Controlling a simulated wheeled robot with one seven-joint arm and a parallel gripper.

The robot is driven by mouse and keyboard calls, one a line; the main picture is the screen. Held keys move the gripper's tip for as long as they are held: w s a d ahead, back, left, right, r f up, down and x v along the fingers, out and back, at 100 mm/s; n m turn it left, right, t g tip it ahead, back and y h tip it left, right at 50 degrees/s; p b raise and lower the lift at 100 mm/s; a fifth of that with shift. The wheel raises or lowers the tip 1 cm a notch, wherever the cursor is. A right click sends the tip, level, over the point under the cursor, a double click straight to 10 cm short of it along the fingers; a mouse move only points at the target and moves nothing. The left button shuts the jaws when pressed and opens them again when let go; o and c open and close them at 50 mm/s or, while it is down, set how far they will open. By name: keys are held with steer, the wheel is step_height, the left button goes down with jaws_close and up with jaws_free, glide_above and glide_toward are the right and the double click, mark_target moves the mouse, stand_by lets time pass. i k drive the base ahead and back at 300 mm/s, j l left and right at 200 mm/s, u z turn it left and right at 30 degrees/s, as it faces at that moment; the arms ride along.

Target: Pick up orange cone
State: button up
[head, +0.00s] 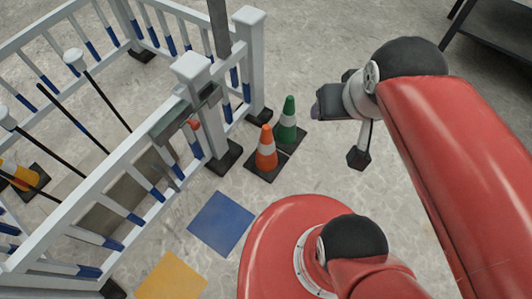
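The orange cone (266,150) with a pale band stands upright on a dark square base on the floor, beside the white fence. A green cone (287,121) with a pale band stands right behind it, slightly to the right. My gripper (322,104) is to the right of both cones, at the end of my red arm, and is apart from the orange cone. I cannot make out its fingers clearly, so its opening does not show. Nothing hides the orange cone's body.
A white fence (125,167) with blue-banded bars and thick posts runs along the left. A blue floor square (221,222) and a yellow floor square (171,278) lie in front of the cones. A dark table (497,35) stands at the top right. The floor right of the cones is clear.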

mark_target(267, 162)
steer(key=u, duration=0.75)
steer(key=k+l+u, duration=0.15)
steer(key=l+u, duration=0.2)
steer(key=u, duration=0.15)
steer(key=k+l+u, duration=0.2)
steer(key=u, duration=0.25)
steer(key=k+l+u, duration=0.25)
steer(key=u, duration=0.25)
steer(key=k+l, duration=0.05)
